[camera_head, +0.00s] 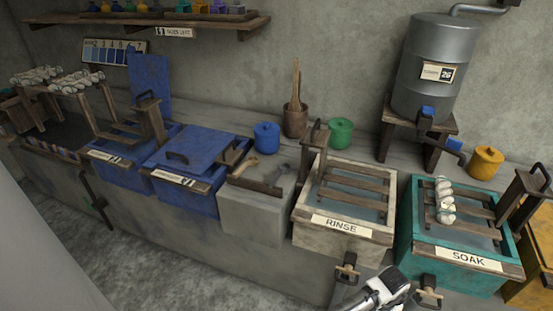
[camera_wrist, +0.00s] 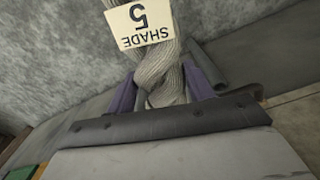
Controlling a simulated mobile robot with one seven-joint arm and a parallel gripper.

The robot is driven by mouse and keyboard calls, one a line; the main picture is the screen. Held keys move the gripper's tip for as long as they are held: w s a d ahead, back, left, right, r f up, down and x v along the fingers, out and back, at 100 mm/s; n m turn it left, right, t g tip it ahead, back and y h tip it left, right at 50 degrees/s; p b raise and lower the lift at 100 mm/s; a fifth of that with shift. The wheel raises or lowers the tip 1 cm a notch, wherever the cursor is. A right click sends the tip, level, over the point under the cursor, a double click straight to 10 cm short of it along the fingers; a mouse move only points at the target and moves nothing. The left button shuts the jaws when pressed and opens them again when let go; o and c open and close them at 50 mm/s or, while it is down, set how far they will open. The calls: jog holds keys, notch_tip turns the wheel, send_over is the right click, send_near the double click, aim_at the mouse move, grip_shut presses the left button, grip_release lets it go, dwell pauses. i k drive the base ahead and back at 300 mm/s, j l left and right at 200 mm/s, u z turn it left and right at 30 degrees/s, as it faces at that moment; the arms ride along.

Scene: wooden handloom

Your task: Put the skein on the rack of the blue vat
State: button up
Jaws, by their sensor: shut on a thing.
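In the wrist view a grey twisted skein (camera_wrist: 160,70) with a white tag (camera_wrist: 139,25) reading SHADE 5 is between the purple fingers of my gripper (camera_wrist: 162,88), which is shut on it. Two blue vats stand left of centre in the head view. The left blue vat (camera_head: 112,177) is uncovered, with dark wooden rack bars (camera_head: 122,133) over it and a blue board (camera_head: 150,85) upright behind. The right blue vat (camera_head: 190,200) is covered by a blue lid (camera_head: 200,150). I cannot see the held skein clearly in the head view.
A RINSE vat (camera_head: 342,242) and a teal SOAK vat (camera_head: 460,262) stand at right. A pale skein (camera_head: 445,200) lies on the SOAK rack. A grey block (camera_head: 250,212), pots and a metal tank (camera_head: 435,65) are nearby.

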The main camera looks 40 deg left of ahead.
aim_at(122, 126)
jog(key=j+u, duration=0.1)
jog(key=u, duration=0.75)
jog(key=i+j+u, duration=0.1)
jog(key=u, duration=0.35)
jog(key=j+u, duration=0.1)
jog(key=u, duration=0.3)
jog(key=i+u, duration=0.1)
jog(key=u, duration=0.35)
jog(key=i+j+u, duration=0.1)
jog(key=u, duration=0.25)
jog(key=i+u, duration=0.15)
jog(key=u, duration=0.2)
jog(key=i+u, duration=0.15)
jog(key=u, duration=0.15)
jog(key=i+j+u, duration=0.2)
jog(key=i, duration=0.75)
jog(key=i+z, duration=0.1)
jog(key=z, duration=0.35)
jog(key=i+z, duration=0.1)
jog(key=z, duration=0.3)
jog(key=i+z, duration=0.1)
jog(key=z, duration=0.35)
jog(key=j+z, duration=0.1)
jog(key=z, duration=0.3)
jog(key=i+j+z, duration=0.1)
jog(key=z, duration=0.35)
